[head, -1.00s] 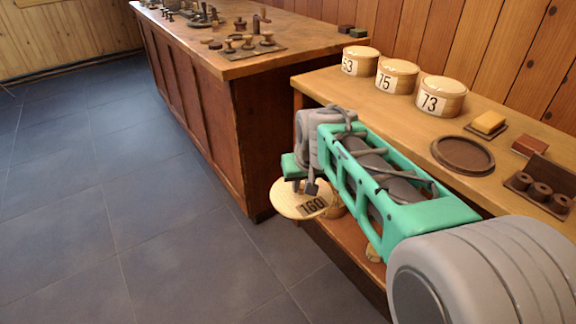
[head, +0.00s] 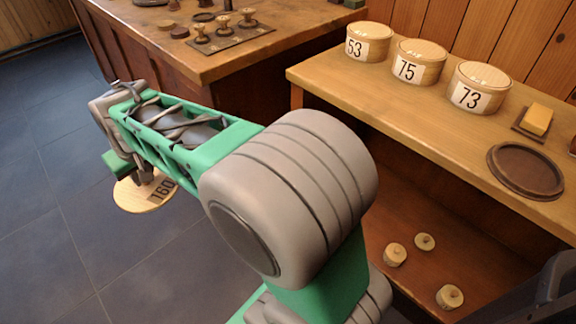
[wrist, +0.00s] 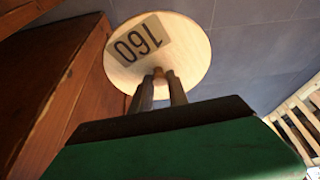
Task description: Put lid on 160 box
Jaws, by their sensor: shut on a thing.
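A round pale wooden lid (head: 138,197) marked 160 is in my gripper, over the floor left of the bench in the head view. The wrist view shows the lid (wrist: 190,55) with its number label toward the camera. My gripper (wrist: 162,80) is shut on the lid's knob; the fingertips reach its middle. In the head view my arm hides most of the gripper. No box marked 160 is visible. Round boxes marked 53 (head: 356,49), 75 (head: 404,73) and 73 (head: 464,99) stand on the bench top, each with its lid on.
The bench (head: 400,112) has a dark round tray (head: 526,172) and a yellow block (head: 537,119) on top. Its low shelf (head: 400,215) holds small pale spools (head: 396,255). A second counter (head: 190,62) stands behind. The tiled floor (head: 50,250) at left is clear.

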